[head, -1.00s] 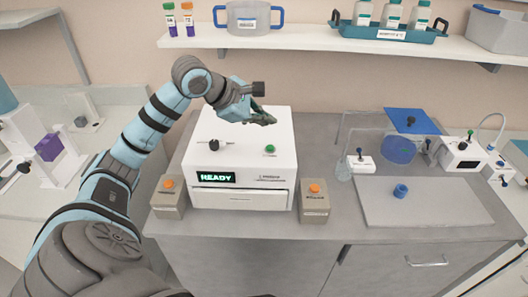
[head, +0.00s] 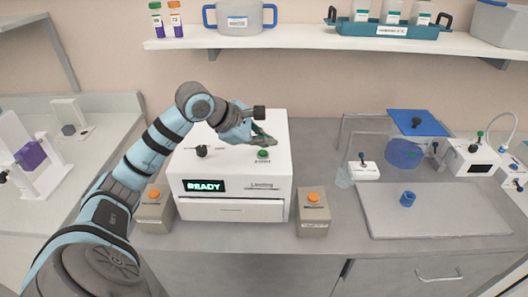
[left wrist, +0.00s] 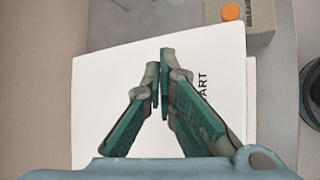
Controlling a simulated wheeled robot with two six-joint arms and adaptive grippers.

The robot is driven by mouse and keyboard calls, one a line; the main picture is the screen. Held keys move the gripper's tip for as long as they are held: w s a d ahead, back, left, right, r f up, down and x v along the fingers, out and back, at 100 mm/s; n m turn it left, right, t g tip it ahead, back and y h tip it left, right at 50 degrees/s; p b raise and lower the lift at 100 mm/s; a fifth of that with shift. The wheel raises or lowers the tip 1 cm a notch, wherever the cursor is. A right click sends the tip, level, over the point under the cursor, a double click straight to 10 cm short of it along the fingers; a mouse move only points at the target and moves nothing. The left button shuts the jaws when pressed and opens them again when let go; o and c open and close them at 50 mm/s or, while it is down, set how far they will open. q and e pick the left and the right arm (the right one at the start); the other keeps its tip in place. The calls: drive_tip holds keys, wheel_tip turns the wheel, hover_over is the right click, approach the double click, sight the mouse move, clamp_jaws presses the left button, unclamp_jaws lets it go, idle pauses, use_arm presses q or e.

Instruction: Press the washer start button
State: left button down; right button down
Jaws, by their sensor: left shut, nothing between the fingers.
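The white washer (head: 230,205) stands on the bench with a lit READY display (head: 204,186) on its front. A green button (head: 263,154) is on its top at the right, and a black knob (head: 201,150) is at the left. My left gripper (head: 268,141) is shut and empty, its fingertips just above and behind the green button in the head view; I cannot tell whether they touch it. In the left wrist view the shut fingers (left wrist: 164,54) are over the white top, beside lettering ending in "ART". The green button is hidden there. My right gripper is not in view.
Grey boxes with orange buttons flank the washer, one at the left (head: 153,212) and one at the right (head: 313,213). A grey tray (head: 450,212) with a blue piece (head: 407,198) lies farther right. A shelf (head: 300,38) with containers runs above.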

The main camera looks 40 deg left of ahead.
use_arm(q)
drive_tip(key=shift+s+r, duration=0.1)
drive_tip(key=shift+s, duration=0.2)
drive_tip(key=shift+w, duration=0.15)
idle(0.4)
drive_tip(key=shift+f+b, duration=0.45)
drive_tip(key=shift+f, duration=0.05)
drive_tip(key=shift+f+b, duration=0.45)
idle(0.5)
drive_tip(key=shift+r, duration=0.15)
drive_tip(key=shift+r+p, duration=0.8)
